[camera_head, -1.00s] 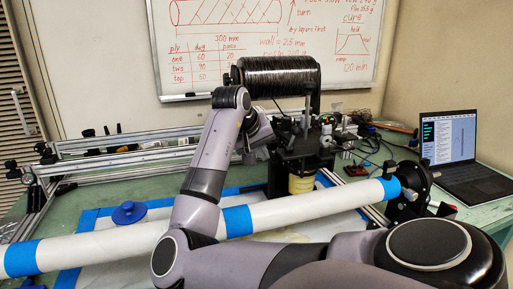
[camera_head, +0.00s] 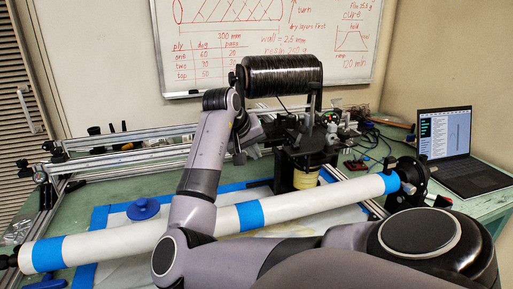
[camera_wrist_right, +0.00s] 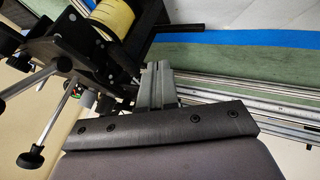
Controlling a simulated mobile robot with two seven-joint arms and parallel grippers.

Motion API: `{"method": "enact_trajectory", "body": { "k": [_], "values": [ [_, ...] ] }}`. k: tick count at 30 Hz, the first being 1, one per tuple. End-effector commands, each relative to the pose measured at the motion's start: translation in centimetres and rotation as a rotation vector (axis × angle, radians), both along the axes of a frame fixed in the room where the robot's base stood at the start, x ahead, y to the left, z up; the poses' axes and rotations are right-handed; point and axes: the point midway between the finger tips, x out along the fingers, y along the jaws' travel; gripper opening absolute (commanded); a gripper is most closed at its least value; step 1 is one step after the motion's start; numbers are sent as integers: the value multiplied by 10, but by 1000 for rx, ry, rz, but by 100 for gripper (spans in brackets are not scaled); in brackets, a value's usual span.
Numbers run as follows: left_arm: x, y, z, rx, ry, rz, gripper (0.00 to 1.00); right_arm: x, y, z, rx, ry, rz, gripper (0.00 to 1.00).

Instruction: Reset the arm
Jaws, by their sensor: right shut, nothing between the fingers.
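My right arm comes in from the lower right of the head view and bends up over the white tube. My right gripper (camera_head: 250,143) is near the black winding head, to the left of it, and is shut and empty. In the right wrist view its closed fingers (camera_wrist_right: 157,80) stick out past a dark bar with screws, close beside the black winding hardware (camera_wrist_right: 85,50). I cannot tell whether they touch it. My left gripper is not in view.
A white tube (camera_head: 110,245) with blue bands crosses the bench. A black tow spool (camera_head: 283,76) sits above the winding head (camera_head: 305,145). A blue knob (camera_head: 143,209) is behind the tube. Aluminium rails (camera_head: 130,160) run along the back left. A laptop (camera_head: 450,150) stands at the right.

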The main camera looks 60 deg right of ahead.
Motion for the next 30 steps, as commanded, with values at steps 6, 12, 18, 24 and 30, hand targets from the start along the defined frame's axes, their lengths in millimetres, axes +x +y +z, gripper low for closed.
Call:
{"method": "enact_trajectory", "body": {
  "k": [6, 12, 18, 24, 30],
  "values": [
    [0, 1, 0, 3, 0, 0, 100, 3, 34, 46, -5, -10, 4, 0],
    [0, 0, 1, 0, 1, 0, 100, 3, 51, 69, -3, -7, 4, 0],
    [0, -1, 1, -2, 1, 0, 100, 2, 57, 76, -4, -6, 3, 0],
    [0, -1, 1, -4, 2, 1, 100, 2, 57, 76, -3, -5, 3, 0],
    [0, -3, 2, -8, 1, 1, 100, 3, 57, 76, -4, -6, 3, 0]
  ]
}}
